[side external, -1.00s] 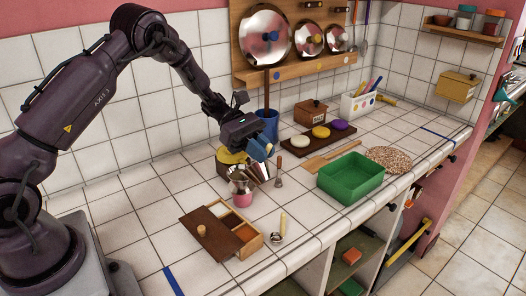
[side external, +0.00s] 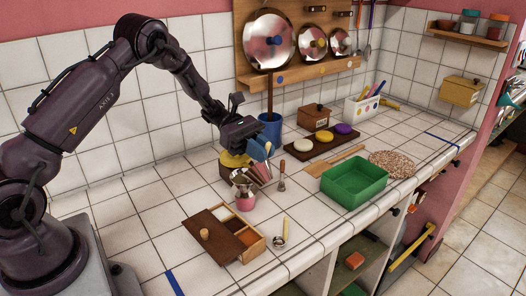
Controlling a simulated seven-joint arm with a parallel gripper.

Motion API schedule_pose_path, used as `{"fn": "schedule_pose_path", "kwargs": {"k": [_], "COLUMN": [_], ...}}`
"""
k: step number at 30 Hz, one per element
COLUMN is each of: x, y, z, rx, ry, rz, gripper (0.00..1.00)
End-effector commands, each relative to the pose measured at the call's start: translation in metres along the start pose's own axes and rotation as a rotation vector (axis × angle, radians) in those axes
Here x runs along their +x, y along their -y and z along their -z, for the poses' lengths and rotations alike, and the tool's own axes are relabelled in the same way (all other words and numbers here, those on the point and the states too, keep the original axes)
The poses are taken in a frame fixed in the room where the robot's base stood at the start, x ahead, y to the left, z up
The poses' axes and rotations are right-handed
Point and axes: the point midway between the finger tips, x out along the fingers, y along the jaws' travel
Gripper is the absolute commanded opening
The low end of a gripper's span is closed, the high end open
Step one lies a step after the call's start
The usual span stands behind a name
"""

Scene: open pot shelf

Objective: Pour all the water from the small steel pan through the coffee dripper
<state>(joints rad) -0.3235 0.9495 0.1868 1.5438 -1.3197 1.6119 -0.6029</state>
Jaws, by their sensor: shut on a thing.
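My gripper (side external: 264,151) is shut at a blue part above the counter. The small steel pan (side external: 260,173) hangs tilted below it, its shiny side reflecting pink; the fingers hide much of its handle and its inside. Just left of the pan and close to it, a pink vessel (side external: 245,202) stands upright on the tiles with a greyish top (side external: 241,180), which seems to be the coffee dripper. Whether the pan touches the dripper cannot be told. No stream of water can be made out at this size.
A yellow-topped item (side external: 235,160) stands close behind the dripper. A divided wooden box (side external: 228,232) with a spoon beside it lies in front. A brush (side external: 282,178) stands right of the pan, then a green tub (side external: 354,180). A blue pot (side external: 270,128) stands behind my gripper.

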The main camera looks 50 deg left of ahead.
Motion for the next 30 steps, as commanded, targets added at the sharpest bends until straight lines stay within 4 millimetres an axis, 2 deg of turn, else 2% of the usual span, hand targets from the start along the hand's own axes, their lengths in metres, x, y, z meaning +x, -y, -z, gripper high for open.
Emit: {"fn": "schedule_pose_path", "kwargs": {"k": [30], "x": [-0.012], "y": [0.0], "z": [-0.002], "rx": [0.001], "ry": [0.124], "rz": [-0.001], "gripper": [0.0]}}
